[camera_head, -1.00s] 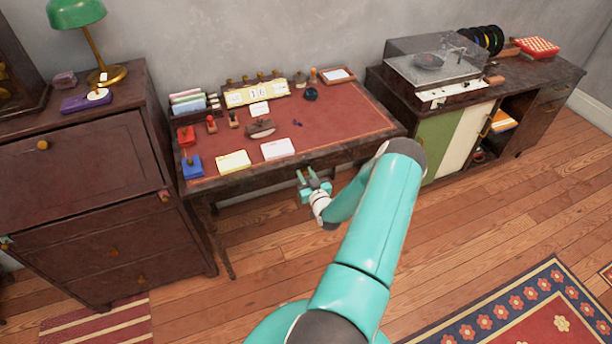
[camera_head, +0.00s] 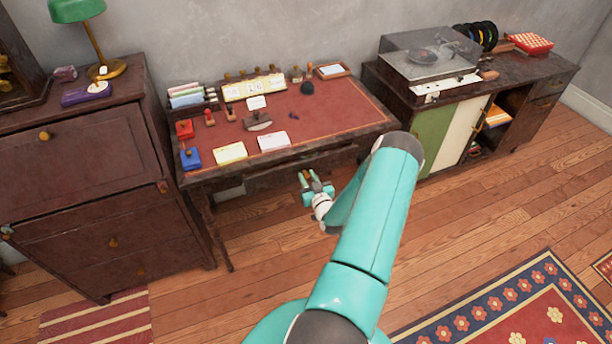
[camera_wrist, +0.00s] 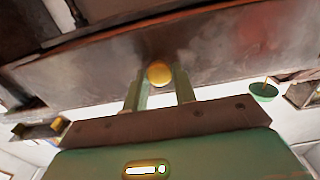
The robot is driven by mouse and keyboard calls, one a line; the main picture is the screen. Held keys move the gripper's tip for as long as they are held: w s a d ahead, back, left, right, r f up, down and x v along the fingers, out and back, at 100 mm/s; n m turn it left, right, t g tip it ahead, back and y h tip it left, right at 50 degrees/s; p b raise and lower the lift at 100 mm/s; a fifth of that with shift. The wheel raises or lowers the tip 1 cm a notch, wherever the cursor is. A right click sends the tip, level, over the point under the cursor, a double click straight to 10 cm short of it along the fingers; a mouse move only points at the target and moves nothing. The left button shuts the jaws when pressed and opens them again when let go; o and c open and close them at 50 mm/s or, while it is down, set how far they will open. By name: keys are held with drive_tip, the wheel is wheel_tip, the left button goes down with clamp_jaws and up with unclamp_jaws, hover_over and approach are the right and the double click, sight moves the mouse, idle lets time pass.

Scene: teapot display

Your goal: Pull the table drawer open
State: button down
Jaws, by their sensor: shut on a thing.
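The desk (camera_head: 215,180) has a red writing top and a dark wooden drawer (camera_head: 285,176) in its front. The drawer front stands out a little from the desk's front edge in the head view. In the wrist view the drawer front (camera_wrist: 90,75) fills the band above my fingers, with a round brass knob (camera_wrist: 158,73) on it. My gripper (camera_head: 309,175) is at the drawer front, its two fingers (camera_wrist: 160,88) on either side of the knob, shut on it. In the head view the knob is too small to make out.
Stamps, cards (camera_head: 230,152) and a calendar (camera_head: 254,88) stand on the desk top. A dark dresser (camera_head: 80,160) is close on the left, a record-player cabinet (camera_head: 520,115) on the right. The wooden floor (camera_head: 270,240) before the desk is clear. A patterned rug (camera_head: 500,310) lies at the lower right.

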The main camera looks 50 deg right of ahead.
drive_tip(key=v, duration=1.1)
drive_tip(key=shift+s+a, duration=0.2)
drive_tip(key=shift+s, duration=0.1)
drive_tip(key=shift+f, duration=0.1)
drive_tip(key=c, duration=1.1)
unclamp_jaws()
drive_tip(key=shift+c, duration=0.2)
drive_tip(key=shift+s, duration=0.1)
drive_tip(key=v, duration=1.3)
drive_tip(key=shift+s+a, duration=0.2)
drive_tip(key=shift+s, duration=0.05)
